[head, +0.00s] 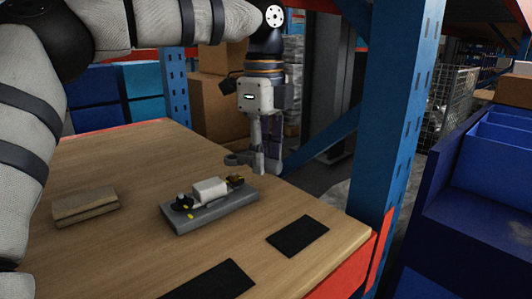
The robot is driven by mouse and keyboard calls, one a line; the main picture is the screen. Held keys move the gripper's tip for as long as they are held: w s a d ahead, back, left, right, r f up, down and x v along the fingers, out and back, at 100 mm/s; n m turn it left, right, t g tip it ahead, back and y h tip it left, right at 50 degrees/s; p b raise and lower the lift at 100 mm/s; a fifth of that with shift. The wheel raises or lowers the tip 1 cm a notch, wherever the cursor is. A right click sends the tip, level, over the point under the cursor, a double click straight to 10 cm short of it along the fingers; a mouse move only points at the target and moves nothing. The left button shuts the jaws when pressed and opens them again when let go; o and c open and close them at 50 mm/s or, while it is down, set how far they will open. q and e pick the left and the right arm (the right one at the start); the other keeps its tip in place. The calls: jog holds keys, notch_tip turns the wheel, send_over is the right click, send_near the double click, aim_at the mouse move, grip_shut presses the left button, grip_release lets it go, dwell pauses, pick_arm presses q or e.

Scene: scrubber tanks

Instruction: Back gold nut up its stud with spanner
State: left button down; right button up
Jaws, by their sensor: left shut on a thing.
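My left gripper (263,160) hangs down at the back right of the wooden table, its fingers shut on a grey spanner (240,158). The spanner's head points left, above and behind the far end of a grey base plate (222,213). A white block (209,191) sits on the plate with dark parts at both ends. The gold nut (236,180) appears as a small brownish-gold spot at the block's right end. The spanner looks apart from the nut; its stud is too small to make out. My right gripper is not in view.
A wooden block (85,205) lies on the table (130,255) at left. Two black mats (298,235) lie near the front edge. A blue rack post (400,110) stands close at the table's right. Blue bins (495,170) are further right. Bare tabletop surrounds the plate.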

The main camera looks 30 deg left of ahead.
pick_arm(q)
jog(key=shift+f, duration=1.75)
jog(key=shift+w+a+f+n, duration=0.1)
jog(key=shift+w+n, duration=0.2)
jog(key=shift+n, duration=0.1)
jog(key=shift+s+m, duration=0.45)
jog(key=shift+m, duration=0.25)
jog(key=shift+r, duration=0.2)
jog(key=shift+r, duration=1.45)
